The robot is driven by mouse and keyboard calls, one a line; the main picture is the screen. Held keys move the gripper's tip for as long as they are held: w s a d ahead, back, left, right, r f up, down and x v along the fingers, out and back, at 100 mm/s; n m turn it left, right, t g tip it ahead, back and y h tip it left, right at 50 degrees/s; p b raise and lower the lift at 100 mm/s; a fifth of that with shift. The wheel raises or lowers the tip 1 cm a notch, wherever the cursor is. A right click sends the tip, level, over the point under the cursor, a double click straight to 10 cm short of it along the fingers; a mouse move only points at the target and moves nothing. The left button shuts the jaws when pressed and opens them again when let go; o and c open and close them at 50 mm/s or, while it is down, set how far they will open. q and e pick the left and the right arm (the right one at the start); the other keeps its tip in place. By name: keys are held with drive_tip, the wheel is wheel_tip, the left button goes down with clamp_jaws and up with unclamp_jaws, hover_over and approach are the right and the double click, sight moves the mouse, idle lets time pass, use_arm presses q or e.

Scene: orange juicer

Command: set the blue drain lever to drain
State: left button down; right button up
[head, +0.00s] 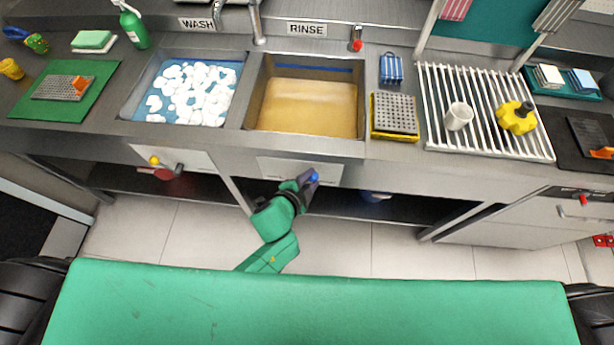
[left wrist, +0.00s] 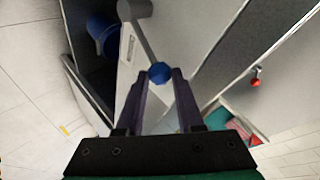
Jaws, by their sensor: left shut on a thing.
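The blue drain lever has a round blue knob (left wrist: 160,72) on a grey rod (left wrist: 138,30), seen in the left wrist view. The knob also shows in the head view (head: 314,176), in front of the white panel under the rinse basin. My left gripper (left wrist: 160,80) is shut on the blue knob, with a dark finger on each side of it. In the head view my left gripper (head: 306,178) is at that panel, and the arm covers part of the lever. My right gripper is not in view.
The rinse basin (head: 310,67) holds yellowish liquid above the panel. The wash basin (head: 128,100) with white foam is to its left. A yellow knob (head: 154,160) sits on the panel below that. A blue bucket (left wrist: 103,35) stands under the counter. Open floor lies in front.

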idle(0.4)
use_arm(q)
drive_tip(key=c, duration=0.5)
unclamp_jaws()
drive_tip(key=shift+d, duration=0.1)
drive_tip(key=v, duration=1.4)
drive_tip(key=shift+s+r+b, duration=0.15)
drive_tip(key=shift+s+b, duration=0.1)
drive_tip(key=shift+b, duration=0.1)
